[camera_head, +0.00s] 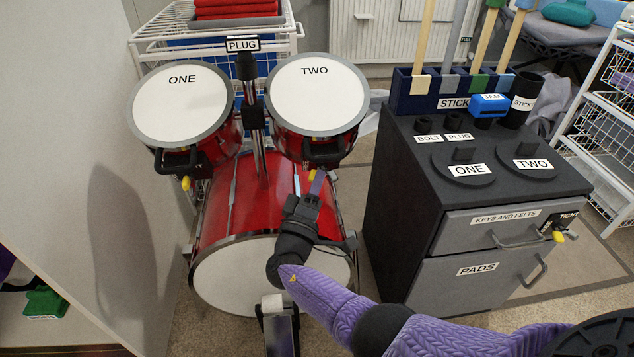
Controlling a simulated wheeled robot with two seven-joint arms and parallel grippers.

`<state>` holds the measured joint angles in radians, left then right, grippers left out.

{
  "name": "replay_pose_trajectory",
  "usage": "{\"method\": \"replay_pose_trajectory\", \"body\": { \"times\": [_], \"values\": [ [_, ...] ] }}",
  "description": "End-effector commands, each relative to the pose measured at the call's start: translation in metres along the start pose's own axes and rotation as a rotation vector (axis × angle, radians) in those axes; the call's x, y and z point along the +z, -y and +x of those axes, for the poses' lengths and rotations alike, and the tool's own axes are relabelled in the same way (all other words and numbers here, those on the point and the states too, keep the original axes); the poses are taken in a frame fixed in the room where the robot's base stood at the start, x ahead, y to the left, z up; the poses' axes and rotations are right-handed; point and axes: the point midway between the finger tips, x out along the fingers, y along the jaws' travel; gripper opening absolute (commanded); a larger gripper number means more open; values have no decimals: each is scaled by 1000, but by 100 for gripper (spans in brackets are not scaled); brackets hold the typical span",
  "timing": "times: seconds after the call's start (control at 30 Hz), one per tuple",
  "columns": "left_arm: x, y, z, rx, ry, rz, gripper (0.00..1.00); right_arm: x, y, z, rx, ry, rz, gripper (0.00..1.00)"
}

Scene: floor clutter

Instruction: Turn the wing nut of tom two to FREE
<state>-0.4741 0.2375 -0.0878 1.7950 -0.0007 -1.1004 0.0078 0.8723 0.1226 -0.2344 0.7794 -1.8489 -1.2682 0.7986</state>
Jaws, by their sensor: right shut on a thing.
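Tom two (315,95), a red drum with a white head marked TWO, hangs at the upper right of the bass drum. Its yellow wing nut (312,175) shows just below its dark bracket (322,152). My right gripper (316,182) reaches up from below and is shut on this wing nut, hiding part of it. The nut's exact angle is hard to tell. Tom one (180,105) is at the left with its own yellow wing nut (186,183). My left gripper is not in view.
The red bass drum (215,205) stands below the toms, with a pedal (278,325) in front. A dark cabinet (400,195) stands at the right, with another yellow wing nut (558,236) beside a TIGHT label. A white wall panel (75,150) bounds the left.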

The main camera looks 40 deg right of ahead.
Motion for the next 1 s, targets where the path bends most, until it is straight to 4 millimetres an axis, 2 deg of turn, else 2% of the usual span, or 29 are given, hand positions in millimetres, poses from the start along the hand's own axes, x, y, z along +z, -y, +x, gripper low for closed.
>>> {"method": "replay_pose_trajectory", "body": {
  "times": [0.5,0.53,0.67,0.7,1.0],
  "values": [
    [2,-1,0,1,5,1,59,-1,0,0,7,-1,-14,0],
    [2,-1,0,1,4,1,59,-1,0,0,7,-1,-14,22],
    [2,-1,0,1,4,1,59,0,0,0,7,-1,-14,49],
    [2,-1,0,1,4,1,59,0,0,0,7,-1,-14,53],
    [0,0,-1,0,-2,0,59,0,0,-5,5,-1,-14,53]
  ]
}}
